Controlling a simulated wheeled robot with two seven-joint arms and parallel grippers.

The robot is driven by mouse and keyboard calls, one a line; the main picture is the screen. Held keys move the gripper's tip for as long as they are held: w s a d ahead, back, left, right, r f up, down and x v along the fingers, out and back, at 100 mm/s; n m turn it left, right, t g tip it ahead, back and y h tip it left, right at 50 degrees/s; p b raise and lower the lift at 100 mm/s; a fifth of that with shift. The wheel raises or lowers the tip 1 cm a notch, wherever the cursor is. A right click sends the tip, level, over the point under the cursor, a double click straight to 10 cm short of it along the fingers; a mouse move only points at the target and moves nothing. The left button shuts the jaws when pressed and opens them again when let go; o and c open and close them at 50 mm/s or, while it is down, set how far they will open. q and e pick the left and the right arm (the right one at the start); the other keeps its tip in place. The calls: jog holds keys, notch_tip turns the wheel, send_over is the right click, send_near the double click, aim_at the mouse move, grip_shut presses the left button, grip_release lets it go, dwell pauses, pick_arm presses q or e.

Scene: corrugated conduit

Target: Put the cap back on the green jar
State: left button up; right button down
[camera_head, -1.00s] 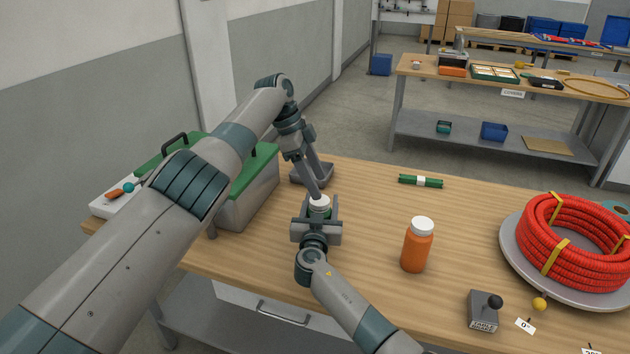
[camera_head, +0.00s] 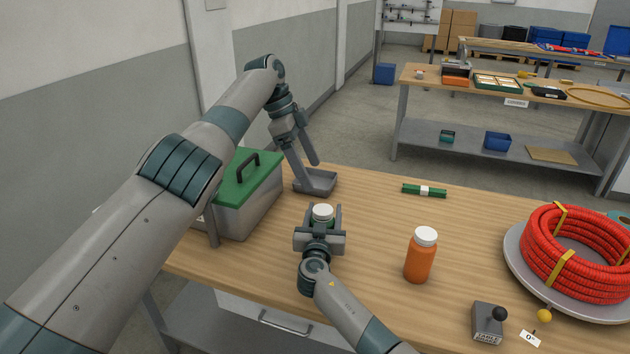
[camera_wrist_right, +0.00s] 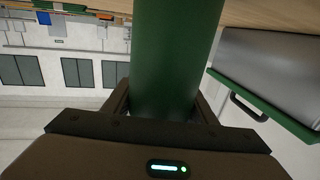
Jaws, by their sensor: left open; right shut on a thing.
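The green jar stays mostly hidden behind my right gripper (camera_head: 320,234) in the head view, with its white cap (camera_head: 322,212) showing on top, between the fingers. I cannot tell how tightly the cap is seated. In the right wrist view the jar's green body (camera_wrist_right: 172,60) fills the space between the fingers of my right gripper, which is shut on it. My left gripper (camera_head: 307,177) is open and empty, with its fingers spread.
A grey box with a green lid (camera_head: 236,190) stands at the left. An orange jar with a white cap (camera_head: 419,258) stands to the right of my right gripper. Red conduit (camera_head: 575,250) is coiled at the far right. The wood between is clear.

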pick_arm(q)
jog(key=shift+v, duration=2.65)
pick_arm(e)
jog(key=c, duration=0.7)
grip_release()
jog(key=shift+s, duration=0.1)
pick_arm(q)
jog(key=shift+f+b, duration=1.8)
pick_arm(e)
jog(key=s+a, duration=0.1)
jog(key=s, duration=1.6)
jog(key=shift+a, duration=0.4)
